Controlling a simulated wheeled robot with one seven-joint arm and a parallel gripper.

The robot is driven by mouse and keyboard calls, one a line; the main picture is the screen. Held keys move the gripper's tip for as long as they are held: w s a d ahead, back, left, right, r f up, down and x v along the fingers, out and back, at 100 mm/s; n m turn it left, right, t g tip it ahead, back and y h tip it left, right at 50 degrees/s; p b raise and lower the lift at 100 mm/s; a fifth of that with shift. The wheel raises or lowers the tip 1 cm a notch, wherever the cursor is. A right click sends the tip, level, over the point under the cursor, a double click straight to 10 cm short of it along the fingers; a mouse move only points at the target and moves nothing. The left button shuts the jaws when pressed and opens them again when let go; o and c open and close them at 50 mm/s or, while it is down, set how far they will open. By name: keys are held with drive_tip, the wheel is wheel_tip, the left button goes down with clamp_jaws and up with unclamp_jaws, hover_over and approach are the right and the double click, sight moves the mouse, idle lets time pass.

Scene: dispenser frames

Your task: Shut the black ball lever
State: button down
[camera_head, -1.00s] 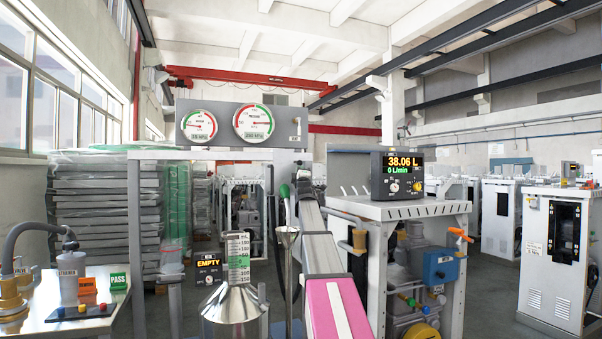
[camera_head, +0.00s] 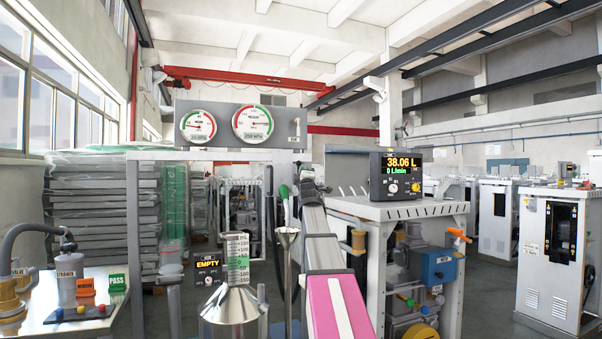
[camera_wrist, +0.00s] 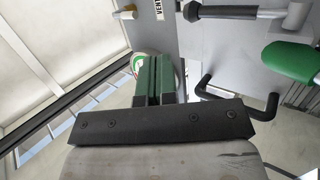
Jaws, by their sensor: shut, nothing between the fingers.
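My gripper (camera_wrist: 153,78) shows in the wrist view as two green fingers lying together, shut and empty. A round gauge edge shows behind the fingers. A dark rod-like handle with a rounded black end (camera_wrist: 225,12) runs along the top right of the wrist view, apart from my fingers. I cannot tell for sure whether it is the black ball lever. In the head view my arm reaches up toward the gauge panel (camera_head: 216,142), and its end is small there. A small valve (camera_head: 297,125) sits at the panel's right end, too small to tell its position.
A green-handled nozzle (camera_wrist: 288,60) and a black hook-shaped bar (camera_wrist: 238,97) are right of my fingers in the wrist view. The dispenser frame (camera_head: 400,210) stands to the right.

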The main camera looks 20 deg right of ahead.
drive_tip(key=shift+s+a, duration=0.2)
drive_tip(key=shift+s, duration=0.95)
drive_tip(key=shift+s+a, duration=0.2)
drive_tip(key=shift+s, duration=0.9)
